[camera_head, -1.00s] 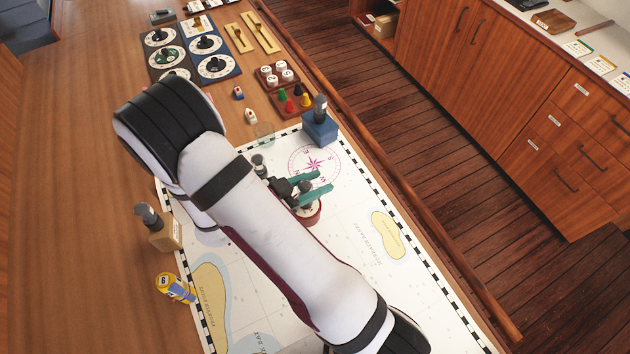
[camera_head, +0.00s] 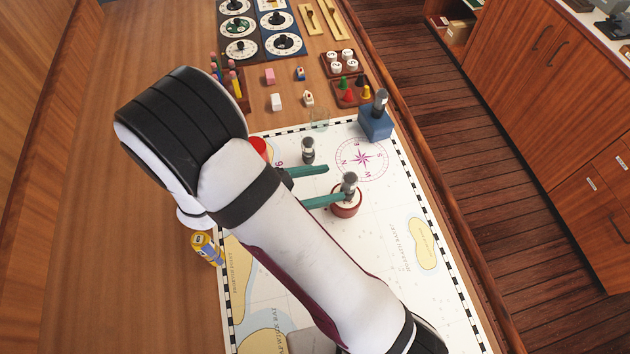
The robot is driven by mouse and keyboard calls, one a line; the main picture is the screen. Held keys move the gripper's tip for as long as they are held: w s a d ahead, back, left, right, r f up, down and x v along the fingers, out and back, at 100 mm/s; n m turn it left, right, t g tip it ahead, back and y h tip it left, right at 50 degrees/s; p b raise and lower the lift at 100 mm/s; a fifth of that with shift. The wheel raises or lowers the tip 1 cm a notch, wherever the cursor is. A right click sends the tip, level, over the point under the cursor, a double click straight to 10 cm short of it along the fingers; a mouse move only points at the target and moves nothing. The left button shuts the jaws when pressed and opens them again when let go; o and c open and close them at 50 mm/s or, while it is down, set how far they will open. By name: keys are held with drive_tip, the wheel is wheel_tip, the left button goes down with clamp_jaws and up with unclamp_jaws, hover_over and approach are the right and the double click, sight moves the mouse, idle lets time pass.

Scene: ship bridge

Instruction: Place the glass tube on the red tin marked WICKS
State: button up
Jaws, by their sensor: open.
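A small clear glass cylinder (camera_head: 319,118), which looks like the glass tube, stands upright at the chart's top edge. A red rounded object (camera_head: 258,147) shows partly behind my arm; no lettering is readable, so I cannot tell if it is the WICKS tin. A round red base (camera_head: 346,208) with a pale top and grey handle stands on the chart; I cannot read a mark on it either. My gripper (camera_head: 335,183) is open with teal fingers apart. Its lower fingertip is close to the red base and handle; contact is unclear. The glass cylinder is above and apart from it.
A grey-handled piece (camera_head: 308,150) stands just above the upper finger. A blue block with handle (camera_head: 375,124) is at upper right. A yellow-blue bottle (camera_head: 206,248) is left of the arm. Trays of pegs (camera_head: 352,91) lie beyond the chart (camera_head: 375,275). The chart's right side is clear.

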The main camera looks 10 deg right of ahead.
drive_tip(key=w+a+r+n+t+y, duration=0.1)
drive_tip(key=w+a+r+t+y, duration=0.1)
drive_tip(key=w+a+t+y, duration=0.3)
drive_tip(key=w+a+r+t+y, duration=0.1)
drive_tip(key=w+a+r+y, duration=0.1)
drive_tip(key=w+r+y, duration=0.3)
drive_tip(key=s+a+r+n+y, duration=0.3)
drive_tip(key=a+r+n+y, duration=0.2)
drive_tip(key=a+n+y, duration=0.15)
drive_tip(key=s+d+f+n+g, duration=0.1)
drive_tip(key=s+d+g, duration=0.3)
drive_tip(key=s, duration=0.8)
drive_tip(key=s+d+n+g+h, duration=0.1)
drive_tip(key=s+d+g, duration=0.3)
drive_tip(key=s, duration=0.8)
drive_tip(key=shift+d+f+n+g, duration=0.35)
drive_tip(key=shift+d+f+g, duration=0.05)
drive_tip(key=shift+d, duration=0.8)
